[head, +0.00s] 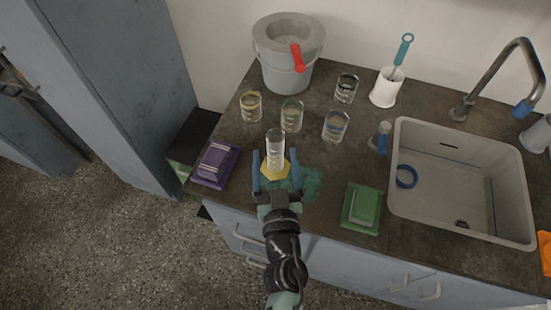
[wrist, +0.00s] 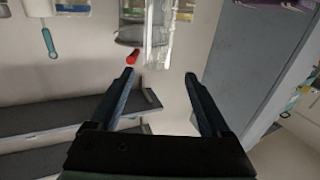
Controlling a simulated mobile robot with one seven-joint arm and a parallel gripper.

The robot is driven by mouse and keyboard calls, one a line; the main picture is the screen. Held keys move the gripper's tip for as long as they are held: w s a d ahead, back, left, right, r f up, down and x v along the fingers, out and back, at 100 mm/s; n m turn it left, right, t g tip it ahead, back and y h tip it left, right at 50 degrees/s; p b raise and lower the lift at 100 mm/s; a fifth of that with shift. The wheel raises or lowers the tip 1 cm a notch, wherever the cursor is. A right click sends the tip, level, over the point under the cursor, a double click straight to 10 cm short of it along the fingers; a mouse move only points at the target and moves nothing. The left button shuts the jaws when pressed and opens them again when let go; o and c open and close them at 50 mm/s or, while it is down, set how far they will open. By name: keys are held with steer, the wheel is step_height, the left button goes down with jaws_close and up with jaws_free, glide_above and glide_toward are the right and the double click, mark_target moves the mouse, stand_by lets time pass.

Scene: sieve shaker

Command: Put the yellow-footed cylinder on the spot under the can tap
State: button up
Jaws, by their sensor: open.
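The yellow-footed cylinder (head: 275,146) is a clear, upright tube on a yellow hexagonal foot, near the counter's front edge. My gripper (head: 276,158) is open, with one blue finger on each side of the cylinder in the head view. In the wrist view, a clear upright shape, seemingly the cylinder (wrist: 158,35), shows beyond the fingertips of my gripper (wrist: 158,76). I cannot tell whether the fingers touch it. The grey can (head: 273,70) with its red tap (head: 297,57) stands at the back. The spot under the tap is not clearly discernible.
Several glasses stand between cylinder and can, including a yellowish one (head: 251,106), a greenish one (head: 291,115) and a blue-marked one (head: 335,126). The sink (head: 455,211) is farther right.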

mark_target(276, 145)
steer(key=shift+w+f+b, duration=0.15)
steer(key=shift+w+b, duration=0.1)
steer(key=shift+w, duration=1.4)
steer(key=shift+w+f+b, duration=0.15)
steer(key=shift+w+b, duration=0.05)
steer(key=shift+w, duration=1.4)
jaws_close()
